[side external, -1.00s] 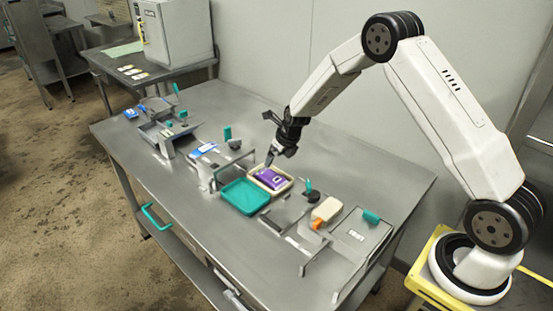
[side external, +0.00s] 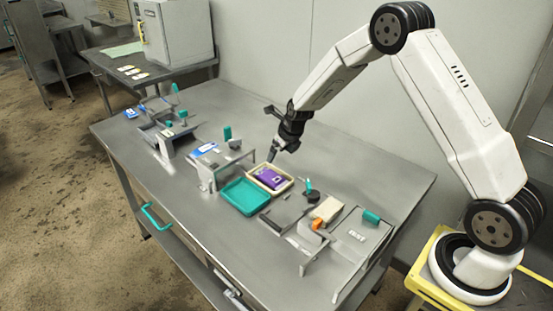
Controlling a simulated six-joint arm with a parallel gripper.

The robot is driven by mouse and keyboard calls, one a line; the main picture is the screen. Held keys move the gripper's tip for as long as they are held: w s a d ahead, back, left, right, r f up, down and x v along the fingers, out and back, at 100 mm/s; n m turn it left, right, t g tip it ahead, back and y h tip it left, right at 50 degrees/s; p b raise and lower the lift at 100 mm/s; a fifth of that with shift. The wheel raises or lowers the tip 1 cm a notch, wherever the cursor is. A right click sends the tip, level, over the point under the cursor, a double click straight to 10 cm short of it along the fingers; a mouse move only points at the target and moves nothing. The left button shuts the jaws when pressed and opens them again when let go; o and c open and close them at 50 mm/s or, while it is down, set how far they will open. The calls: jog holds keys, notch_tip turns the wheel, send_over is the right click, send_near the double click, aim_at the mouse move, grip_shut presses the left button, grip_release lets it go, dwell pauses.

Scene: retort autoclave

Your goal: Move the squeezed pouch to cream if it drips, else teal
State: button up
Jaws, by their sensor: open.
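A purple pouch (side external: 272,178) lies in the cream tray (side external: 290,183), flat inside its rim. The teal tray (side external: 244,197) stands directly in front of the cream one and is empty. My gripper (side external: 271,155) is above the far left edge of the cream tray, pointing down, open and clear of the pouch. Whether the pouch drips is too small to tell.
Metal fixtures with teal handles stand on both sides of the trays: one with a blue item (side external: 204,149) to the left, and one with a cream block (side external: 327,209) and orange part (side external: 317,224) to the right. The back right of the steel table (side external: 385,187) is clear.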

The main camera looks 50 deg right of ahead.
jog(key=s+a+r+m, duration=0.2)
jog(key=s+m, duration=0.6)
jog(key=m, duration=0.4)
jog(key=s+a+r+m+g, duration=0.1)
jog(key=s+a+r+m, duration=0.2)
jog(key=s+m, duration=0.6)
jog(key=s+a+r+m, duration=0.3)
jog(key=s+a+m, duration=0.2)
jog(key=m, duration=1)
jog(key=shift+s+a+g, duration=0.25)
jog(key=shift+s+g, duration=0.15)
jog(key=shift+s, duration=1.5)
jog(key=shift+r, duration=0.1)
